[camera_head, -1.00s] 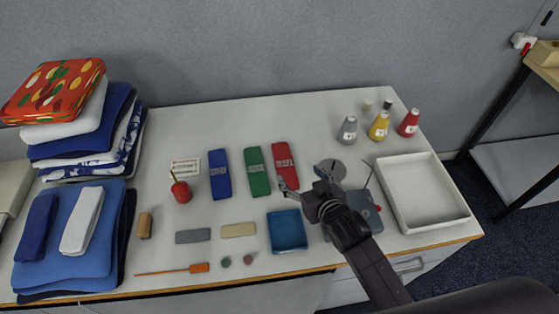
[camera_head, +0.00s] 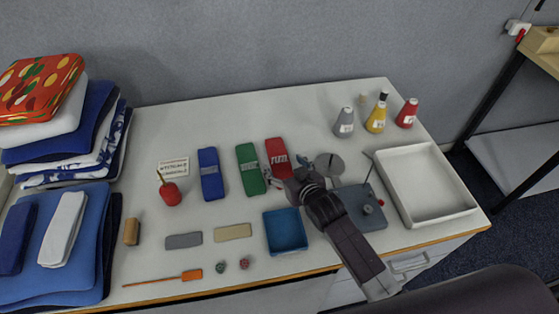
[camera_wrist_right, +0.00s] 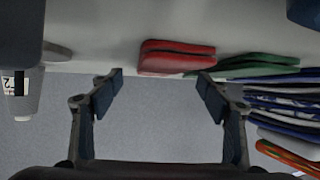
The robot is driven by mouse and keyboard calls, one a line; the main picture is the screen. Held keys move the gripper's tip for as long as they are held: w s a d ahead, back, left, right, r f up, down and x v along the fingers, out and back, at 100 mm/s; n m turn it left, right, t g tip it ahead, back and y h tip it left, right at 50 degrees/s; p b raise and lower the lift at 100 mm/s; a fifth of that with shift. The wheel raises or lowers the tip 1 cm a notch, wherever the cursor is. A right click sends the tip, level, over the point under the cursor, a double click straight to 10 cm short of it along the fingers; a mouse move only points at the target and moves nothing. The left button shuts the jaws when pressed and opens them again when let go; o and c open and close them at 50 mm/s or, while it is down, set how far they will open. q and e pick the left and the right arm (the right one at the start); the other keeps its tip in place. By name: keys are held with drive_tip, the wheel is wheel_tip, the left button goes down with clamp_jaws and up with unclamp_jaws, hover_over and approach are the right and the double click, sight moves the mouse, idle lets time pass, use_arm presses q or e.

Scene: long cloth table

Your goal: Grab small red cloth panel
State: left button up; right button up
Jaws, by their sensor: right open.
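The small red cloth panel (camera_head: 277,151) is a folded strip with a pale printed band, lying flat on the table to the right of the green one. My right gripper (camera_head: 286,170) is at its near end and covers part of it from the head camera. In the right wrist view the red panel (camera_wrist_right: 175,56) shows beyond and between the open fingertips (camera_wrist_right: 160,83), with nothing between the fingers. I cannot tell whether a finger touches it. My left gripper is not in view.
The green folded cloth (camera_head: 251,169) lies close on the left, then a blue one (camera_head: 210,173). A grey disc (camera_head: 329,163) is close on the right. A blue tray (camera_head: 286,231) and a grey device (camera_head: 361,208) are nearer. The table behind the panel is clear.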

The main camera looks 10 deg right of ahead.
sight(280, 161)
drive_tip(key=shift+x, duration=1.1)
drive_tip(key=c, duration=1.3)
